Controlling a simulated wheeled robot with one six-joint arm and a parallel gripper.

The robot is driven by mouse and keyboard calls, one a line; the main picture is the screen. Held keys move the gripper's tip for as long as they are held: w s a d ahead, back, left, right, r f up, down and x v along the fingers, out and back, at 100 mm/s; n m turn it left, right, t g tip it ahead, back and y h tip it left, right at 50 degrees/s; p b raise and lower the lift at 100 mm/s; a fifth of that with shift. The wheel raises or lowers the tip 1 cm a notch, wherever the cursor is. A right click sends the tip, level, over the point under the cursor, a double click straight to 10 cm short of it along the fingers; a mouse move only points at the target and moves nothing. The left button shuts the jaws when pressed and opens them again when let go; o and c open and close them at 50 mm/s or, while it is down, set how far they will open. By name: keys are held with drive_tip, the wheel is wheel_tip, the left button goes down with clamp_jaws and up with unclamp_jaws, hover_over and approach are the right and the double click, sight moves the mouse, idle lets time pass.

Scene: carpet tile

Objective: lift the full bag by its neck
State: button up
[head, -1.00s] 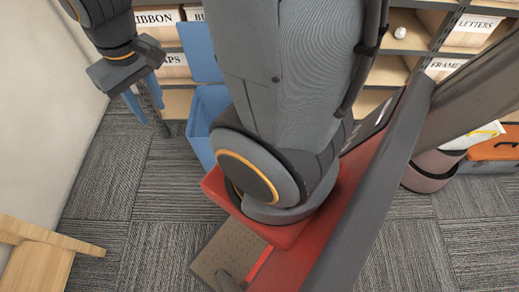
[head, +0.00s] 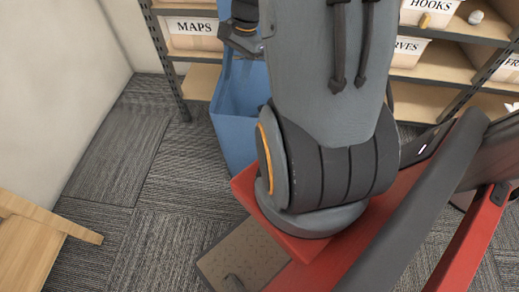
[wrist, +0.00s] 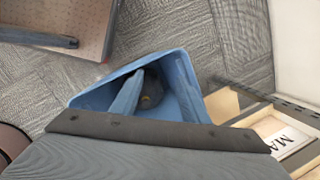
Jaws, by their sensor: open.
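A dark bag (wrist: 149,100) lies inside a blue bin, with a small yellowish spot on it. It shows only in the wrist view, and I cannot make out its neck clearly. The bin (head: 236,139) stands on the carpet in front of the shelves; its rim also shows in the wrist view (wrist: 88,97). My gripper (wrist: 160,86) is open over the bin's mouth, its blue fingers apart on either side of the bag in that picture. I cannot tell how deep the fingertips reach.
Shelves with labelled boxes, one reading MAPS (head: 194,33) and one HOOKS (head: 430,9), stand close behind the bin. A wooden piece of furniture (head: 35,245) is at the lower left, near the white wall (head: 70,60). Carpet (head: 150,180) left of the bin is clear.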

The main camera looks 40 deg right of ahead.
drive_tip(key=w+d+f+m+t+b, duration=0.1)
drive_tip(key=d+f+m+b, duration=0.6)
drive_tip(key=f, duration=0.4)
drive_tip(key=w+d+f+m+t+b, duration=0.1)
drive_tip(key=d+f+m+b, duration=0.45)
drive_tip(key=d+f, duration=0.55)
drive_tip(key=shift+n+y, duration=0.3)
drive_tip(key=shift+n, duration=0.05)
drive_tip(key=b+x, duration=0.1)
drive_tip(key=x, duration=0.2)
drive_tip(key=b+x, duration=0.1)
drive_tip(key=x, duration=0.1)
drive_tip(key=a+b+x, duration=0.1)
drive_tip(key=x, duration=0.2)
drive_tip(key=shift+s+f, duration=0.3)
drive_tip(key=shift+r, duration=0.1)
clamp_jaws()
